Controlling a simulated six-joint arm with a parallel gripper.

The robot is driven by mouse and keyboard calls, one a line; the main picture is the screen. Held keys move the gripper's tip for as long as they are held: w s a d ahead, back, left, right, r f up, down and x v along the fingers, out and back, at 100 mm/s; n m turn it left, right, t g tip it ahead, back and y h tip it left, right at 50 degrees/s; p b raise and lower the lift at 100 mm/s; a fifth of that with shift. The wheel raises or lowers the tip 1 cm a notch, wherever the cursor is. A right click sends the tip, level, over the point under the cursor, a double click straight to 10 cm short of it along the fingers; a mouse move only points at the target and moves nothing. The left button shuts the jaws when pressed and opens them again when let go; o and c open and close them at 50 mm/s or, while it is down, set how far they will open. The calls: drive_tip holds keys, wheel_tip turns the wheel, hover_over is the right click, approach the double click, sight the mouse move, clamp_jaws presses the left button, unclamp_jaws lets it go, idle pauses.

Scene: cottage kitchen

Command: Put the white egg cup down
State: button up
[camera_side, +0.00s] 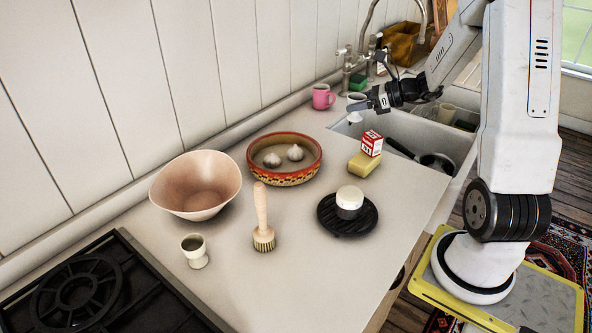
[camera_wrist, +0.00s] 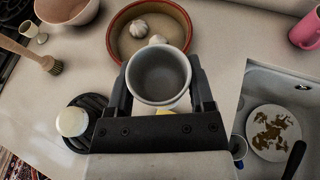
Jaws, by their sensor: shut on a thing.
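My gripper (camera_side: 364,104) is shut on the white egg cup (camera_wrist: 159,76), which sits between the two fingers in the wrist view. Its round rim and grey, empty-looking inside face the wrist camera. In the side view the egg cup (camera_side: 356,99) is small, upright and partly covered by the gripper. It is held in the air near the counter's edge by the sink. Its base is hidden in the wrist view. A similar cream egg cup (camera_side: 194,251) stands on the counter at the front left, near the hob.
A patterned bowl (camera_side: 257,175) holds garlic. A pink bowl (camera_side: 190,205), a brush (camera_side: 263,232), a jar on a black trivet (camera_side: 336,225), a yellow block with a red-white box (camera_side: 371,143) and a pink mug (camera_side: 322,97) stand around. The sink (camera_wrist: 263,88) holds a stained plate.

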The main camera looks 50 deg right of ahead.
drive_tip(key=shift+f, duration=1.2)
drive_tip(key=w+d+f, duration=0.2)
drive_tip(key=w+f, duration=0.1)
drive_tip(key=w+d+f, duration=0.2)
drive_tip(key=w+f, duration=0.1)
drive_tip(key=w, duration=0.1)
drive_tip(key=w+d+f, duration=0.2)
drive_tip(key=w, duration=0.2)
drive_tip(key=shift+w+f, duration=0.25)
drive_tip(key=shift+f, duration=0.15)
drive_tip(key=shift+w+d+f, duration=0.1)
drive_tip(key=shift+w+f, duration=0.1)
drive_tip(key=shift+f, duration=0.05)
drive_tip(key=shift+f, duration=0.1)
drive_tip(key=shift+w+d+f, duration=0.1)
drive_tip(key=shift+w+f, duration=0.1)
drive_tip(key=shift+f, duration=1.55)
drive_tip(key=shift+f, duration=0.1)
